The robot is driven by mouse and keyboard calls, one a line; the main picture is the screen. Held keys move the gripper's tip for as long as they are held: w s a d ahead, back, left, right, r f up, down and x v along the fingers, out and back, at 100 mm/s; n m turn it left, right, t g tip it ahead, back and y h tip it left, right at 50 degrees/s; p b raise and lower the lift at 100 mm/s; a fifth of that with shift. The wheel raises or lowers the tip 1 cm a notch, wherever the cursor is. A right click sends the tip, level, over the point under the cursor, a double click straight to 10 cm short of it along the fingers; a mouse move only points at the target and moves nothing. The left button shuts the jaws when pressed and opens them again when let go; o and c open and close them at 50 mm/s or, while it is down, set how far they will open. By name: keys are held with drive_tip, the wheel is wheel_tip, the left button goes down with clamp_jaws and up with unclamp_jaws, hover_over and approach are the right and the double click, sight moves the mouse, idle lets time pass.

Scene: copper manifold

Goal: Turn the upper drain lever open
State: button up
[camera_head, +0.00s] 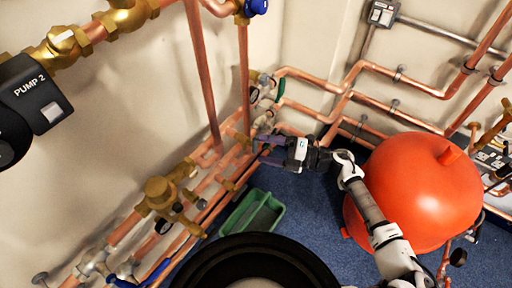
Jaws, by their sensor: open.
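My gripper (268,149) is at the end of my arm, in the middle of the view, its fingers pointing left at the copper manifold (230,160). Its jaws are open, with one finger above the other. A small green part shows by the fingertips; I cannot tell whether it is a lever between them or behind them. A green lever (280,88) stands on the pipework just above my gripper. A blue lever (157,271) sits on the low pipes at the lower left. I cannot tell which lever is the upper drain lever.
A large red-orange tank (425,190) stands close to the right of my arm. A green tray (252,214) lies on the blue floor below my gripper. Copper pipes run along both walls. A black round object (255,262) fills the bottom middle. A black pump (30,100) is at the left.

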drive_tip(key=v, duration=0.9)
drive_tip(key=shift+d, duration=0.35)
